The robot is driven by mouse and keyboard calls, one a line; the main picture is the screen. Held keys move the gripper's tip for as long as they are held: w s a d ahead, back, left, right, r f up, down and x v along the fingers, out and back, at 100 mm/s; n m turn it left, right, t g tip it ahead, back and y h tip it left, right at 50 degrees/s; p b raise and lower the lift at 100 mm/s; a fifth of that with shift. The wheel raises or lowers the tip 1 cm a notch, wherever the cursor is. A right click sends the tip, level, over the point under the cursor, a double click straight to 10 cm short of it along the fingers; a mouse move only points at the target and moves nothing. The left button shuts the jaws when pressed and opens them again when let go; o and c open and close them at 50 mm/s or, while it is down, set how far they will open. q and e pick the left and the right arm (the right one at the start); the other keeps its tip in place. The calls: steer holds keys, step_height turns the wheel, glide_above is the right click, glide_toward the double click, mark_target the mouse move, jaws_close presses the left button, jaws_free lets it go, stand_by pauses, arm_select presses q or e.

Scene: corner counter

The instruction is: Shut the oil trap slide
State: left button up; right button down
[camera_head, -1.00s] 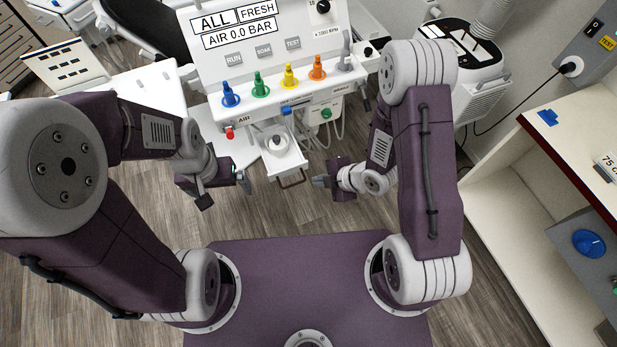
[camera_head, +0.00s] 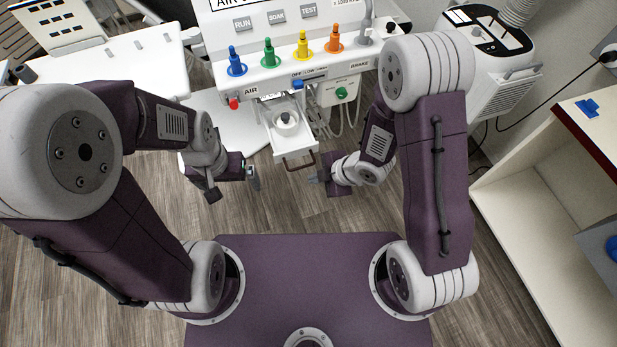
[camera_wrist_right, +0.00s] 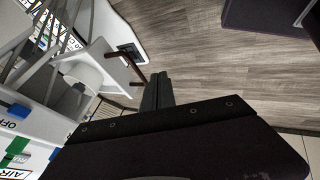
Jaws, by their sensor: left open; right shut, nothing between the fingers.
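The oil trap slide (camera_head: 293,143) is a white drawer pulled out from under the white unit, with a white round cup (camera_head: 287,121) in it and a brown bar handle (camera_head: 299,164) at its front. In the right wrist view the handle (camera_wrist_right: 135,68) shows just left of my right fingers (camera_wrist_right: 157,92). My right gripper (camera_head: 314,178) is shut and empty, a little right of and in front of the handle; I cannot tell whether they touch. My left gripper (camera_head: 250,176) is open and empty, left of the slide and apart from it.
The white unit (camera_head: 340,62) carries coloured knobs, such as a blue one (camera_head: 236,63), a red button (camera_head: 233,104) and a green valve (camera_head: 341,93). Thin tubes hang beside the slide. A cream cabinet (camera_head: 520,190) stands at the right. The wood floor below is clear.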

arm_select(q)
steer(key=shift+r+p, duration=0.65)
arm_select(e)
steer(key=shift+w+a+f, duration=0.3)
steer(key=shift+w+f, duration=0.05)
steer(key=shift+w, duration=0.35)
steer(key=shift+w+a+f, duration=0.35)
steer(key=shift+w, duration=0.35)
steer(key=shift+w+a+f, duration=0.3)
steer(key=shift+w+f, duration=0.05)
steer(key=shift+w, duration=0.35)
arm_select(q)
steer(key=shift+w, duration=0.1)
arm_select(e)
steer(key=shift+w, duration=0.1)
